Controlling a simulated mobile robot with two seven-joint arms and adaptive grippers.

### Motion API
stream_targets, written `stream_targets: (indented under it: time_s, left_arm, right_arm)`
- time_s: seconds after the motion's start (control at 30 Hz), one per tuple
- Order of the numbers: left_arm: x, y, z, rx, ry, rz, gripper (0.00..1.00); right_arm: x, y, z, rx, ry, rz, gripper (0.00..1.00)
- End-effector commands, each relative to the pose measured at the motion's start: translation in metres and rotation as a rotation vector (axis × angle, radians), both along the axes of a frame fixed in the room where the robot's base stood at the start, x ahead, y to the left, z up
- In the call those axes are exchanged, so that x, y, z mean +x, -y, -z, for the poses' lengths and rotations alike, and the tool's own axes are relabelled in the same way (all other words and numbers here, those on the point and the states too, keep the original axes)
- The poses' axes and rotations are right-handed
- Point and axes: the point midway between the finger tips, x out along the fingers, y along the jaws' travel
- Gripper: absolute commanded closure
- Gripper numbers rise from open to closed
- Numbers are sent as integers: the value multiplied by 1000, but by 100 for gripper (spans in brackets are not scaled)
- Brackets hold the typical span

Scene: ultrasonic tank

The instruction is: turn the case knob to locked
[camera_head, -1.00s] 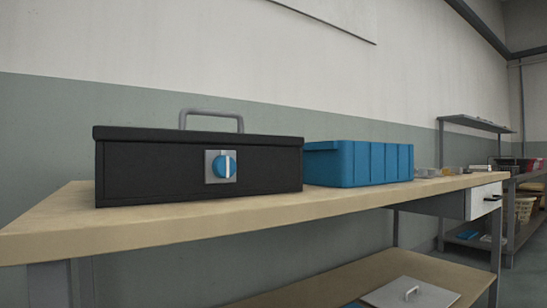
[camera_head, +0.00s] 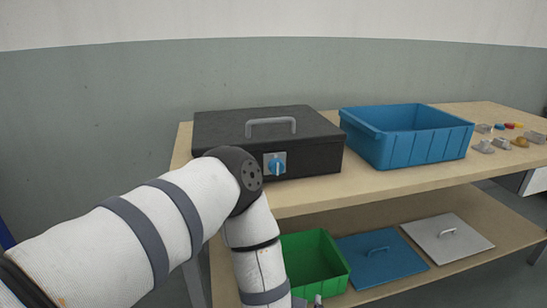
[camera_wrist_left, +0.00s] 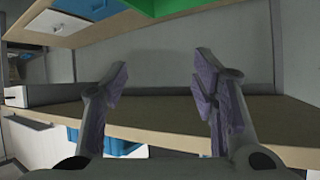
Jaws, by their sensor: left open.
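The black case (camera_head: 215,125) with a grey top handle (camera_head: 270,127) sits on the wooden bench, lid closed. Its round blue knob (camera_head: 276,168) sits on a grey plate on the front face, with its pale stripe about upright. My left arm crosses the lower left of the head view, its elbow covering the case's lower left front. My left gripper (camera_head: 309,301) is only partly seen at the bottom edge, well below the knob. In the left wrist view its fingers (camera_wrist_left: 160,78) are spread and empty. My right gripper is out of view.
A blue bin (camera_head: 415,148) stands right of the case, with several small parts (camera_head: 505,140) farther right. On the lower shelf are a green bin (camera_head: 318,268), a blue lid (camera_head: 381,258) and a grey lid (camera_head: 448,240). The bench's front edge (camera_head: 380,190) lies above my gripper.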

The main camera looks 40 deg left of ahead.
Motion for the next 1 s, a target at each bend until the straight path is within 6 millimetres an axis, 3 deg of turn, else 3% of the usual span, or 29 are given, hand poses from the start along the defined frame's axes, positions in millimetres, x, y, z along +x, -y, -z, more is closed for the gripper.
stream_targets:
  time_s: [0.03,0.1,0.2,0.3,0.47,0.8,1.0]
  left_arm:
    - [33,-13,-53,48,141,-88,47]
    - [59,-33,-110,123,287,-220,47]
    - [72,-56,-170,204,414,-386,47]
    - [73,-68,-199,247,465,-477,47]
    - [85,-87,-200,259,469,-501,47]
    - [137,-148,-201,258,471,-496,47]
    - [150,-160,-202,257,472,-492,47]
  right_arm:
    - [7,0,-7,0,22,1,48]
    - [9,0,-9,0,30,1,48]
    - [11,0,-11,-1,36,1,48]
    - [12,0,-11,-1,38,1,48]
    - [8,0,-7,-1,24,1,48]
    - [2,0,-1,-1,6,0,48]
    - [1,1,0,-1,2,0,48]
